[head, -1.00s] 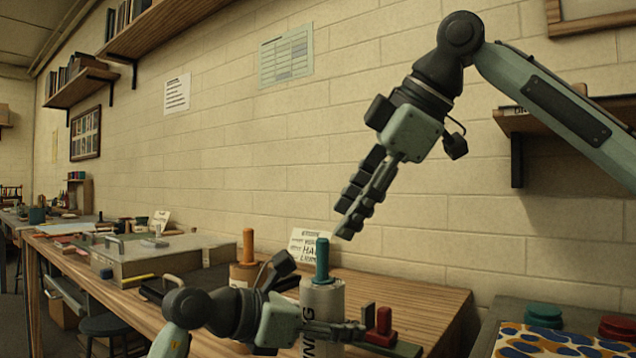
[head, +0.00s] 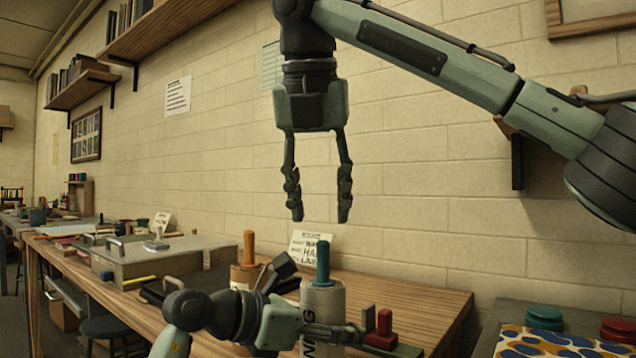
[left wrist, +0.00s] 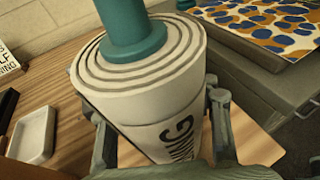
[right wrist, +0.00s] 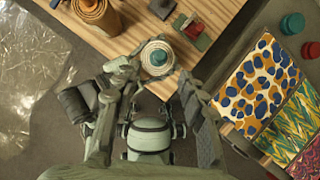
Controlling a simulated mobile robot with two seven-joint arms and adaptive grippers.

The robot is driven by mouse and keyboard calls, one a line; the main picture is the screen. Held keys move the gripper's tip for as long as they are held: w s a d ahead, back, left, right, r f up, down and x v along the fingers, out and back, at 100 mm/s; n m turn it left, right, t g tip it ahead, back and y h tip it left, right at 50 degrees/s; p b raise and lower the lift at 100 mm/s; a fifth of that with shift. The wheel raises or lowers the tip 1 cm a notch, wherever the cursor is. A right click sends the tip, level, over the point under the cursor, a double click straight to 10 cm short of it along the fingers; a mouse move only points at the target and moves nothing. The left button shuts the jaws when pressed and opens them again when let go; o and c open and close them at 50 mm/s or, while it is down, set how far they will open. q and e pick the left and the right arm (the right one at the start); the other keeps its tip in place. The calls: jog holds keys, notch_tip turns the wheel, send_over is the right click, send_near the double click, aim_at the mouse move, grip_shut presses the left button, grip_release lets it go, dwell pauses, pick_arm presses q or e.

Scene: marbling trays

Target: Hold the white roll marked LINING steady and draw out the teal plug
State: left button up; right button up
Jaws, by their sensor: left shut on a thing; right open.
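The white roll marked LINING (head: 321,300) stands upright near the bench's front edge. The teal plug (head: 322,262) stands upright in its top; it also shows in the left wrist view (left wrist: 133,32). My left gripper (head: 335,333) is shut around the roll's side, and its fingers flank the roll (left wrist: 165,120) in the left wrist view. My right gripper (head: 320,218) is open, pointing down, above the plug and apart from it. In the right wrist view the plug (right wrist: 159,57) and the ringed roll top lie between and beyond the open fingers.
A tan roll with an orange plug (head: 249,250) stands to the left. A red peg block (head: 383,330) is close right of the roll. A card (head: 310,246) stands behind. Patterned sheets (right wrist: 258,85) and teal and red pucks lie on a grey surface at right.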

aim_at(322, 244)
jog(key=x, duration=0.9)
jog(key=shift+f, duration=0.1)
grip_shut()
dwell(0.4)
